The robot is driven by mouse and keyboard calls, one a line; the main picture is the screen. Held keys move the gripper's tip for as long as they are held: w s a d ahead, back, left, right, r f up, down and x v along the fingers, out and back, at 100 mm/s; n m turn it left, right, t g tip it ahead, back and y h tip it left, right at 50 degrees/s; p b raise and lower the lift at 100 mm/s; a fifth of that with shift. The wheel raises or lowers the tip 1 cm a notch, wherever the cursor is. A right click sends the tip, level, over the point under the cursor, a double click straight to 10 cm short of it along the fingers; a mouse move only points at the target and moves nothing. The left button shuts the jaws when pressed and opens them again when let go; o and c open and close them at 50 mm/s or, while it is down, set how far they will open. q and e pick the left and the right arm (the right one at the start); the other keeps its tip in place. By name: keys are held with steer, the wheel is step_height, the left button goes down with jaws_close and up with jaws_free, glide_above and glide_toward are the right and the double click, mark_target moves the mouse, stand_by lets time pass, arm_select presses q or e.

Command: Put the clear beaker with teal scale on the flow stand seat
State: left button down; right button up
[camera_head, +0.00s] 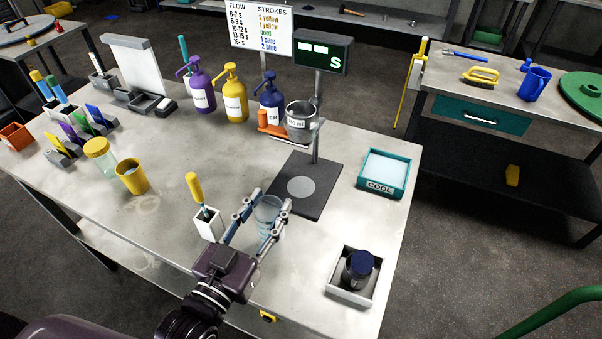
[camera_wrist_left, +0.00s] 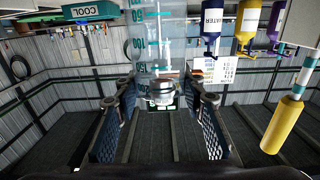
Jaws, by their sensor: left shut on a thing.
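The clear beaker with teal scale (camera_head: 267,213) is between the fingers of my left gripper (camera_head: 269,203), which is shut on it. The beaker also shows in the left wrist view (camera_wrist_left: 153,38), with teal numbers, between the fingers (camera_wrist_left: 162,98). It is just front-left of the flow stand's black base (camera_head: 322,174). I cannot tell if its bottom touches the table. The flow stand seat (camera_head: 301,187), a pale round disc on that base, is bare. A metal cup (camera_head: 300,118) hangs above the base on the stand's arm. My right gripper is not in view.
A white holder (camera_head: 208,225) with a yellow-handled tool (camera_head: 195,187) stands close left of my gripper. A dark jar (camera_head: 358,270) sits in a tray at right. The COOL tray (camera_head: 383,186) is right of the stand. Pump bottles (camera_head: 236,98) stand behind.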

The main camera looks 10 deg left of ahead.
arm_select(q)
steer(key=w+d+f+p, duration=0.1)
steer(key=w+d+p, duration=0.1)
steer(key=w, duration=1.3)
steer(key=shift+w+d+f+p, duration=0.15)
steer(key=shift+w+d+p, duration=0.25)
steer(key=shift+d, duration=0.15)
steer(key=shift+f, duration=0.1)
steer(key=c, duration=1.2)
jaws_free()
steer(key=shift+f, duration=0.1)
steer(key=shift+c, duration=0.2)
steer(key=shift+s, duration=0.1)
